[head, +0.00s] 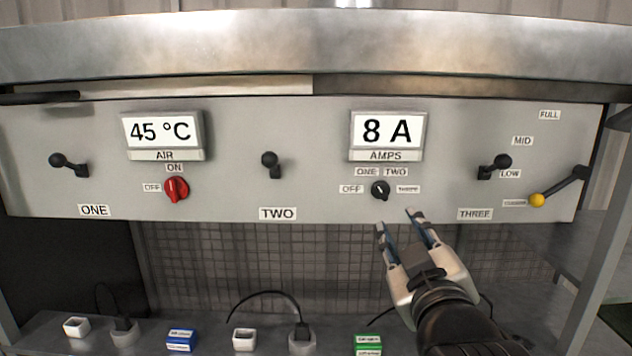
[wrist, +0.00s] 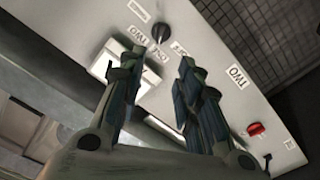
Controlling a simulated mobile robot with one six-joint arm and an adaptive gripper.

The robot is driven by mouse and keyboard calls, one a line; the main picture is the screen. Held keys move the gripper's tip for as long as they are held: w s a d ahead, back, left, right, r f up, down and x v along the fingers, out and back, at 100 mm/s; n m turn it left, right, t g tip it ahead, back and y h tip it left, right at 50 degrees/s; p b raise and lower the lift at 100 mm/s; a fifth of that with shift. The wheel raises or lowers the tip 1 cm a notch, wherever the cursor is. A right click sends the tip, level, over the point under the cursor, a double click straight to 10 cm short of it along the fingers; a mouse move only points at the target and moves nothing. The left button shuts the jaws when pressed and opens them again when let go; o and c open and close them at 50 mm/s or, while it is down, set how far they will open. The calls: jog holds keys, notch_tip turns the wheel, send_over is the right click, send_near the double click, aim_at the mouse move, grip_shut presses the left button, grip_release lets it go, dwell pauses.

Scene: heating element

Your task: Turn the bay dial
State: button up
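The bay dial is a small black knob (head: 380,189) on the grey panel, under the AMPS display (head: 387,132) that reads 8 A. Labels OFF, ONE, TWO and THREE surround it. Its white pointer mark is too small to read surely. My gripper (head: 395,220) is just below and right of the knob in the head view, fingers apart with nothing between them. In the wrist view the open gripper (wrist: 168,75) points toward the panel, and the black knob (wrist: 161,33) shows beyond the left fingertip. The gripper appears apart from the knob.
A red knob (head: 176,189) sits under the AIR display (head: 160,132) reading 45 °C. Black levers stand at ONE (head: 69,164), TWO (head: 270,163) and THREE (head: 495,165). A yellow-tipped lever (head: 538,200) is at right. Small blocks and cables lie on the shelf (head: 210,330) below.

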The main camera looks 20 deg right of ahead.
aim_at(382, 192)
jog(key=p+x, duration=0.4)
jog(key=x, duration=1.2)
jog(key=shift+w+d+f, duration=0.1)
jog(key=shift+w, duration=0.25)
grip_shut()
